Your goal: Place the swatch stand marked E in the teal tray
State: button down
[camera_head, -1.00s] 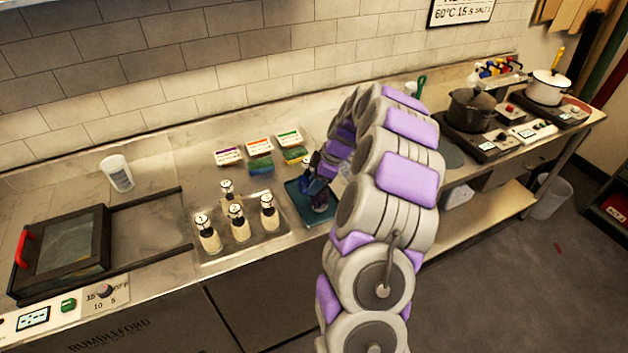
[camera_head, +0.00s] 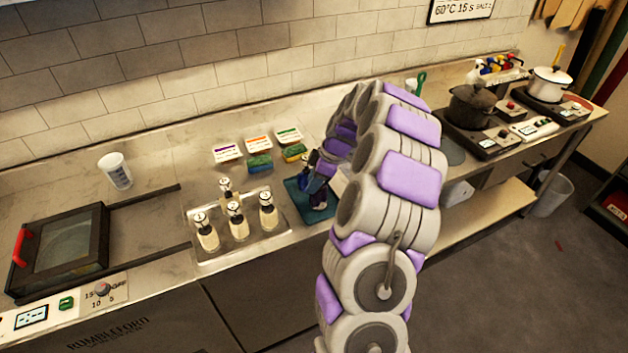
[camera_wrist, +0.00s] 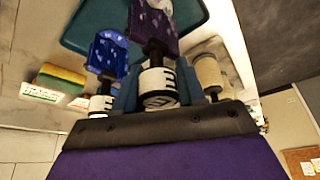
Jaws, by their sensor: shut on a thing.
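My gripper (camera_wrist: 158,92) is shut on a swatch stand (camera_wrist: 158,80) with a white base marked with a black E and a purple swatch. The teal tray (camera_wrist: 85,22) lies behind it at the top of the wrist view. A blue-swatch stand (camera_wrist: 108,50) is close to its left; its white base bears a similar dark mark, partly hidden. In the head view, my gripper is at the teal tray (camera_head: 296,192), partly hidden by my arm. I cannot tell whether the held stand touches the tray.
A metal tray (camera_head: 250,247) with several numbered bottles stands left of the teal tray. Sponges (camera_head: 259,163) and small labelled boxes (camera_head: 227,153) are behind. A white cup (camera_head: 115,171) stands farther left.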

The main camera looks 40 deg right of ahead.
jog(key=shift+a+f, duration=0.15)
jog(key=shift+a, duration=0.05)
jog(key=shift+f, duration=0.2)
jog(key=shift+d, duration=0.1)
dwell(0.3)
jog(key=shift+c, duration=0.9)
grip_release()
jog(key=shift+r, duration=3.5)
